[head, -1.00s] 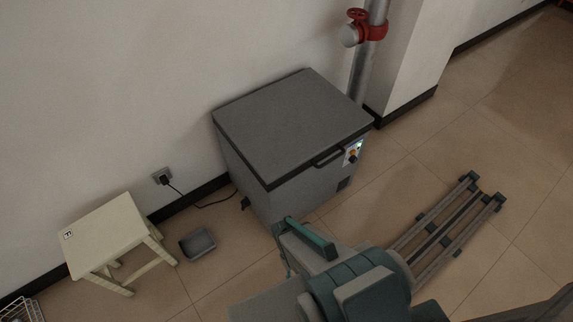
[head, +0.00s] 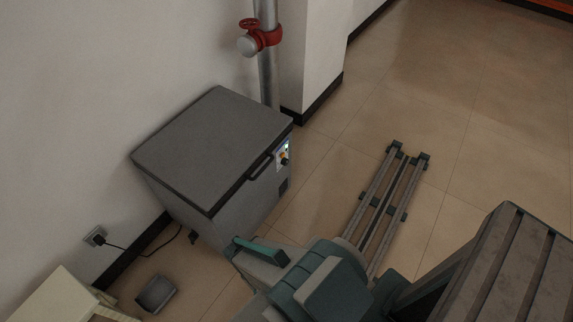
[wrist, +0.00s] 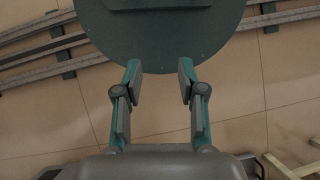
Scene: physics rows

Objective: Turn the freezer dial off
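The grey chest freezer (head: 211,141) stands against the wall in the head view, its lid closed. A small control panel with the dark freezer dial (head: 284,161) is on its front face, near the right end and beside the lid handle. The dial's exact setting is too small to read. In the head view my arm is in front of the freezer and my fingertips cannot be made out. In the wrist view my gripper (wrist: 158,82) is open and empty, with its two fingers apart over the floor and my round base.
A pipe with a red valve (head: 262,37) rises behind the freezer by a wall corner. A cream stool (head: 52,296), a grey tray (head: 155,293) and a wall socket (head: 95,236) with a cable are at the left. The tiled floor (head: 440,110) at the right is largely clear.

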